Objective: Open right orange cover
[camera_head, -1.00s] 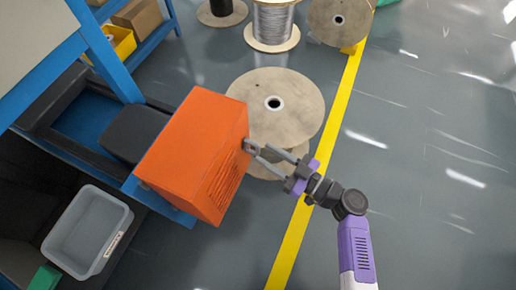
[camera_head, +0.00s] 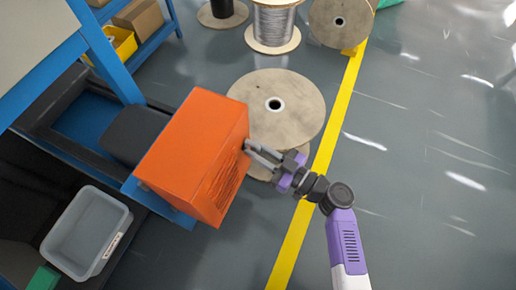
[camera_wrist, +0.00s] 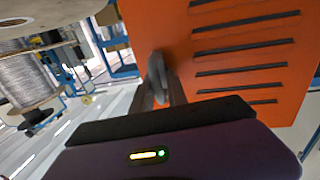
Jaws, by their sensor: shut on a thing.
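The orange cover (camera_head: 200,145) is a box-like hood with a slotted side, at the centre-left of the head view. It sits at the end of the blue frame and looks closed. In the wrist view the orange cover (camera_wrist: 245,50) fills the upper right, its dark slots showing. My gripper (camera_head: 250,149) reaches it from the right, fingers at its right side near the upper edge. In the wrist view my gripper (camera_wrist: 158,80) is shut on a grey handle (camera_wrist: 157,62) on the cover. The fingers hide part of the handle.
A wooden cable spool (camera_head: 290,100) stands on the floor just behind the cover. More spools (camera_head: 272,42) stand at the back. A grey bin (camera_head: 87,232) is at the lower left. The floor right of the yellow line (camera_head: 335,140) is clear.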

